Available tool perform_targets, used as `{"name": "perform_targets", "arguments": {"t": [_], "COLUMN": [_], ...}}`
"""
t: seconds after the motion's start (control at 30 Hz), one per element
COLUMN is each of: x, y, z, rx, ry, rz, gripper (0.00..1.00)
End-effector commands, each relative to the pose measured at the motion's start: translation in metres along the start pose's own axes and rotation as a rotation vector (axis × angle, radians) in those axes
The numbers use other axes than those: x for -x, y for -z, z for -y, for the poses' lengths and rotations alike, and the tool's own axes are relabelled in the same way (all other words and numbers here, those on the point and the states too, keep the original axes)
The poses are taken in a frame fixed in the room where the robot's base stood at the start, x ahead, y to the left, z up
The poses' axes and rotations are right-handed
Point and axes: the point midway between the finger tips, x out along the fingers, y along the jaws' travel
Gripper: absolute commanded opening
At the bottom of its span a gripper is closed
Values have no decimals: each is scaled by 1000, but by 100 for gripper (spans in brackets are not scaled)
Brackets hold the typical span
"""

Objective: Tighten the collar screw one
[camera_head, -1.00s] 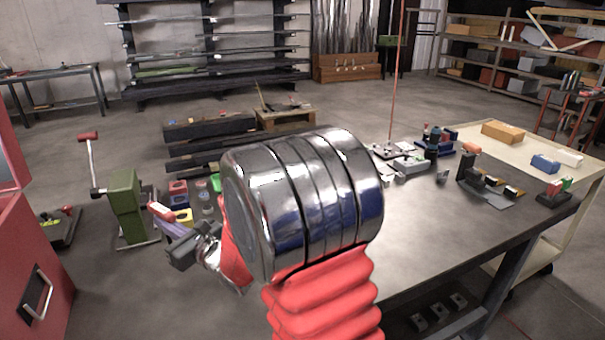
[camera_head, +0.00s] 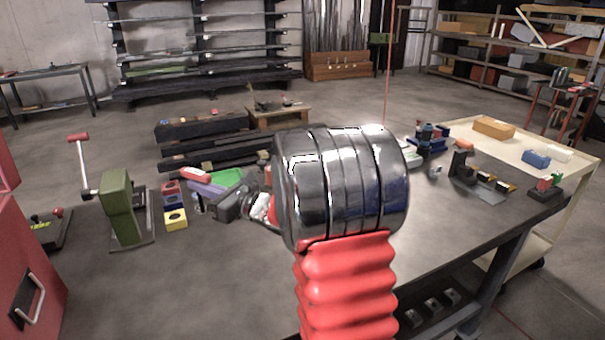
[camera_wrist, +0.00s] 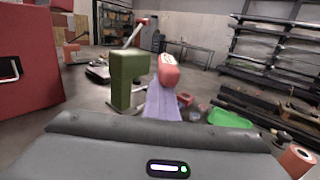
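My gripper (camera_head: 215,188) is at the left of my arm in the head view, beyond the table's left side. A purple piece (camera_wrist: 163,104) reaches out from the gripper body in the wrist view, with a red piece (camera_wrist: 168,72) at its far end. They also show in the head view as a purple strip (camera_head: 207,190) and a red end (camera_head: 195,174). I cannot tell whether these are fingers or a held tool. The jaws are hidden. I cannot make out a collar screw; my arm covers the middle of the head view.
A dark table (camera_head: 440,215) with several small fixtures stands right. A beige cart (camera_head: 560,185) is behind it. A red cabinet (camera_head: 30,270) is at the left edge.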

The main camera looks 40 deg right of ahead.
Motion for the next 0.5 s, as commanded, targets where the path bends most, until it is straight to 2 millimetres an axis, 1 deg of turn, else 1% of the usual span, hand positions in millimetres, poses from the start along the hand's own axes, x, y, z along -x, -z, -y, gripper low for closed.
{"name": "perform_targets", "arguments": {"t": [0.03, 0.1, 0.27, 0.37, 0.5], "x": [8, 20, 52, 75, 113], "y": [-3, -7, -13, -15, -14], "z": [17, 35, 74, 97, 128], "rx": [2, 1, 0, -1, -3], "ry": [-2, -15, -47, -68, -94], "rz": [1, 2, 1, 1, 1], "gripper": [0, 0, 0, 0, 0]}}
